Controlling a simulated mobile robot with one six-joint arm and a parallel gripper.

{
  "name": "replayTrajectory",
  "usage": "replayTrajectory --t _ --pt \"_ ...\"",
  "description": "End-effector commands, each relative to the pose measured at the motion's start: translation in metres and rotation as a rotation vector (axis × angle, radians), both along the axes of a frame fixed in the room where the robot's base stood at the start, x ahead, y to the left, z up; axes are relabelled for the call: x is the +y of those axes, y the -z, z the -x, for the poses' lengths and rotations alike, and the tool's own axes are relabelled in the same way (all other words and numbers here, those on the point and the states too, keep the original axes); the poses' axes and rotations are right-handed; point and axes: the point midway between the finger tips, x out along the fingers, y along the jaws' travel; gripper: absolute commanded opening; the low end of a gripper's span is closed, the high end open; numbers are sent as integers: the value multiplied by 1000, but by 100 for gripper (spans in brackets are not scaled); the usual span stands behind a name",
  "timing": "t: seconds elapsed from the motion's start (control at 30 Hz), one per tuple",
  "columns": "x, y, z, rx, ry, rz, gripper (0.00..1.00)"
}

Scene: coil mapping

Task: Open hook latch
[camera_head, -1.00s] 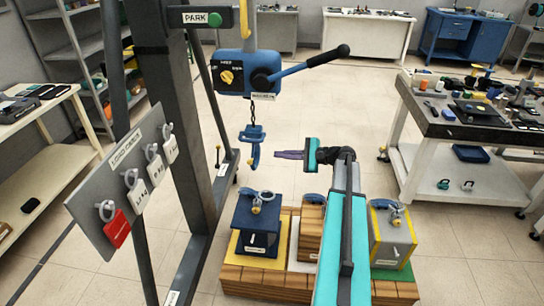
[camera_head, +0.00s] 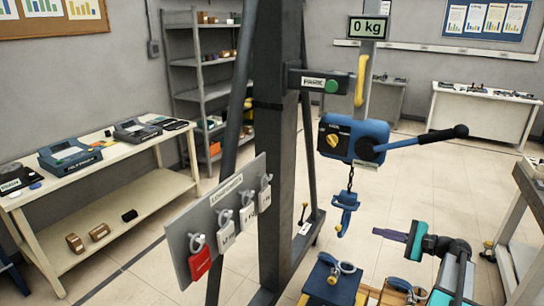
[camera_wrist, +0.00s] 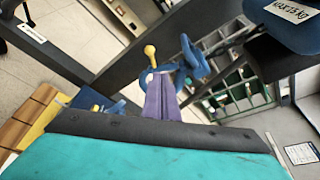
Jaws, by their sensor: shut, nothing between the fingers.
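A blue hook (camera_head: 343,212) hangs on a short chain below the blue hoist body (camera_head: 352,138) in the head view. It also shows in the wrist view (camera_wrist: 195,58), just beyond my fingertips. My gripper (camera_head: 386,235) is shut and empty, to the right of the hook and slightly lower in the head view. Its purple fingers (camera_wrist: 161,98) point toward the hook in the wrist view. I cannot tell whether they touch it.
Blocks with ring shackles (camera_head: 333,280) stand below the hook. A dark steel post (camera_head: 277,160) and a tag board (camera_head: 222,218) are to the left. A long black-ended lever (camera_head: 430,136) sticks out right of the hoist. A display above reads 0 kg (camera_head: 368,28).

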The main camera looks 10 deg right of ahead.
Motion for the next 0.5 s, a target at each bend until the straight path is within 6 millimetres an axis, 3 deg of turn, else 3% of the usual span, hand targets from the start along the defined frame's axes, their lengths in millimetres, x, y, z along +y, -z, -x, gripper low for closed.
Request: replayTrajectory --t 0.17,0.27,0.5 --pt "26 6 -13 6 -39 -7 0" --pt "53 18 -25 17 -79 -19 0" --pt "145 65 -43 71 -200 -63 0"
